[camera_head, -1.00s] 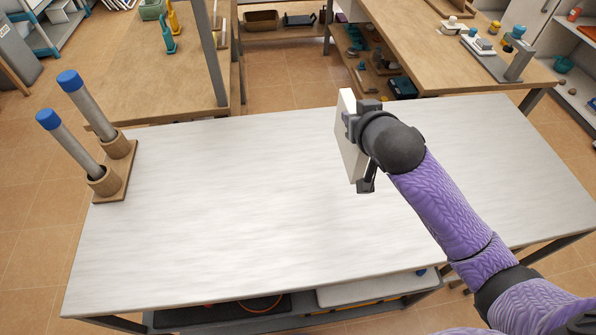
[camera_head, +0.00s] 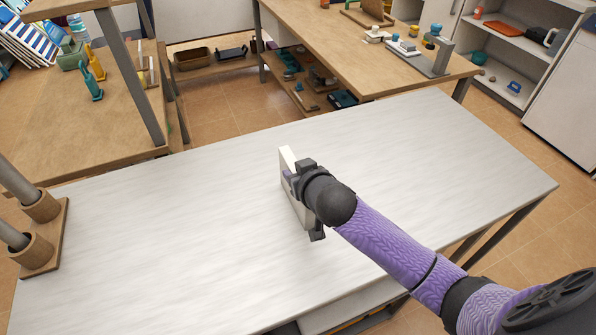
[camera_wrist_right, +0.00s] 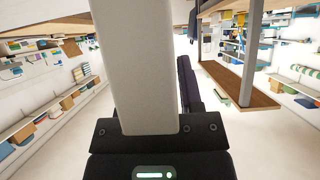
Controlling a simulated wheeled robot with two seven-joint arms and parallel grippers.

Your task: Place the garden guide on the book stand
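My right gripper (camera_head: 312,192) is shut on a flat, pale book (camera_head: 289,160), taken to be the garden guide. The book is held on edge above the white table, its far side mostly hidden by my gripper and arm. In the right wrist view the book (camera_wrist_right: 136,70) shows as a broad pale slab rising from the gripper (camera_wrist_right: 160,135); no title is readable. A brown slanted wooden stand (camera_head: 370,12) on the far wooden table is cut by the top edge; I cannot tell if it is the book stand. My left gripper is not in view.
The white table (camera_head: 170,230) is mostly bare. A wooden holder (camera_head: 45,250) with grey tubes stands at its left edge. Another wooden table (camera_head: 75,130) is at the back left. The far table (camera_head: 370,75) carries several small items. Open shelves (camera_head: 510,75) stand at the back right.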

